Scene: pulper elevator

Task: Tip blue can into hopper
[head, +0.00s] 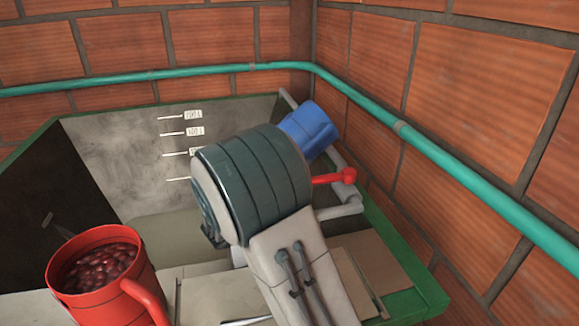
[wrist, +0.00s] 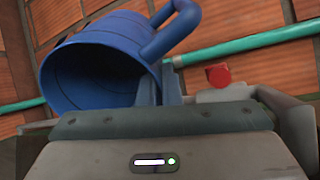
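The blue can (head: 308,130) is tilted beyond the end of my arm, at the hopper's far right corner in the head view. In the wrist view the blue can (wrist: 120,62) lies tipped with its mouth towards the camera; its inside is dark and I see no contents. My gripper (wrist: 160,88) is shut on the can near its rim, beside the handle; in the head view my arm hides the fingers. The hopper (head: 120,165) has grey walls, a green rim and level marks on its back wall. My arm covers part of it.
A red can (head: 110,290) full of dark red cherries stands upright at lower left. A red valve handle (head: 335,177) on a grey pipe is close to the right of my arm. A teal pipe (head: 440,150) runs along the brick walls. The hopper's left side is open.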

